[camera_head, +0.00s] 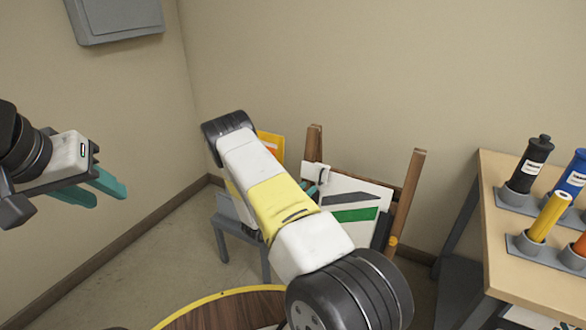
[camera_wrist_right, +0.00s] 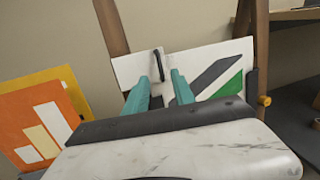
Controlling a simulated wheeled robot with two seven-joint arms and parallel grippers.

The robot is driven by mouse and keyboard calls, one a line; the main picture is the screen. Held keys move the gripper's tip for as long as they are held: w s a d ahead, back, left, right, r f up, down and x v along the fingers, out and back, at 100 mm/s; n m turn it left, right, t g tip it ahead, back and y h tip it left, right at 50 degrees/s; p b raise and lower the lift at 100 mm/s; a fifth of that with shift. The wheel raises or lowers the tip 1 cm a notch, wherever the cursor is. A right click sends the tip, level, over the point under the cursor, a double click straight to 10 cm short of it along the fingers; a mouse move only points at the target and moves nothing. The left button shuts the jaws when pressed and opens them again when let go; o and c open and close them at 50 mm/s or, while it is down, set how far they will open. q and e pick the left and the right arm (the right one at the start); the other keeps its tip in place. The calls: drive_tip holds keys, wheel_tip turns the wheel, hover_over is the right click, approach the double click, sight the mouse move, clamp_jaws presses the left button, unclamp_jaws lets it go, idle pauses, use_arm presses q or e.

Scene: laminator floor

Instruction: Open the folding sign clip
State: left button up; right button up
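A white sign board with a grey and a green stripe (camera_head: 356,214) stands on a wooden easel (camera_head: 403,199); the board also shows in the right wrist view (camera_wrist_right: 225,66). A small black bar or handle (camera_wrist_right: 158,63), perhaps the clip's, stands upright on a white part at the board's left. My right gripper (camera_wrist_right: 160,77) is open, its teal fingers pointing at the board with the black bar between and just beyond the tips. I cannot tell whether they touch it. In the head view my right arm hides most of that gripper. My left gripper (camera_head: 108,196) is open and empty, far left.
An orange chart panel (camera_wrist_right: 38,115) leans left of the easel. A grey stool or stand (camera_head: 235,228) is beside it. A wooden table (camera_head: 520,262) with bottles in grey holders is at the right. A round wooden top with yellow edge (camera_head: 215,309) is in front.

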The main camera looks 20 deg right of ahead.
sight(313, 173)
drive_tip(key=x, duration=0.7)
drive_tip(key=shift+w+d, duration=0.2)
drive_tip(key=shift+d, duration=0.05)
drive_tip(key=shift+f, duration=0.1)
clamp_jaws()
idle(1.0)
